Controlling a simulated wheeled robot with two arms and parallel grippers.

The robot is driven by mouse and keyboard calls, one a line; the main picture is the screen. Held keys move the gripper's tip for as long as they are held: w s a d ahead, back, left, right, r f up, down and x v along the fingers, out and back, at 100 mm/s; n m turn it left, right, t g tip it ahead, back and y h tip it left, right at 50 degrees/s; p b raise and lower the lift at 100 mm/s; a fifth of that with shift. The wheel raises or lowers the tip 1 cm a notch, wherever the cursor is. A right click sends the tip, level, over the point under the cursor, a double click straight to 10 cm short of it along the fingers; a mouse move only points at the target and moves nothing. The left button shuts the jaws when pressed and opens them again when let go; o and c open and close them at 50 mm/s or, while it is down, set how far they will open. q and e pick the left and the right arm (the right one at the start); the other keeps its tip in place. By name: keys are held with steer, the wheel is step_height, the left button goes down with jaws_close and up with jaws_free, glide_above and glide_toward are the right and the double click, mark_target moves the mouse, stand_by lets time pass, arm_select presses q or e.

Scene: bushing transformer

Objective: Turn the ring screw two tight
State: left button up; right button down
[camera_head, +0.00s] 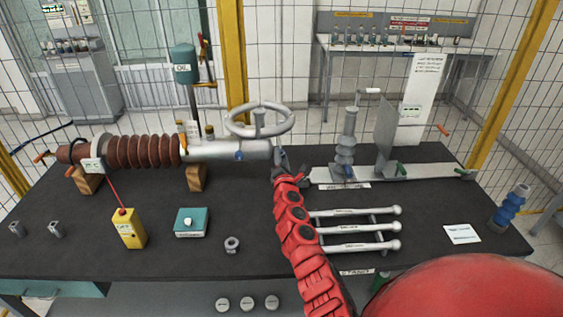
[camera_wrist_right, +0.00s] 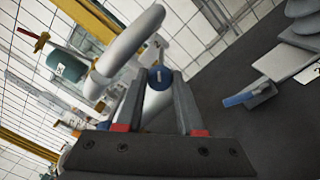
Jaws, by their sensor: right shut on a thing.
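The transformer bushing (camera_head: 225,149) lies along the back of the dark table, with a grey metal cylinder at its right end and a handwheel (camera_head: 259,121) above. My right gripper (camera_head: 280,162) is at the cylinder's right end. In the right wrist view its two fingers (camera_wrist_right: 158,80) are on either side of a small round blue screw head (camera_wrist_right: 158,77), and are shut on it. Its ring shape and seating are not clear. Another blue disc (camera_head: 239,155) shows on the cylinder's side. My left gripper is not in view.
A loose metal ring (camera_head: 232,244), a yellow device (camera_head: 129,228) and a teal box (camera_head: 190,222) stand at the front left. Several metal rods (camera_head: 355,229) lie right of my arm. A white plate (camera_head: 420,174) with an insulator (camera_head: 346,145) is at the back right.

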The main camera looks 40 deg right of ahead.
steer(key=shift+f+m+g+h+b, duration=0.1)
steer(key=shift+m+g+h+b, duration=0.15)
steer(key=shift+m+b, duration=6.65)
steer(key=shift+f+m+g+h+b, duration=0.15)
steer(key=shift+m+h+b, duration=0.1)
steer(key=shift+m+b, duration=6.65)
steer(key=shift+r+n+b, duration=0.1)
steer(key=shift+n+b, duration=0.2)
steer(key=shift+b, duration=0.1)
steer(key=c, duration=0.5)
jaws_free()
steer(key=shift+c, duration=0.2)
steer(key=shift+a, duration=0.1)
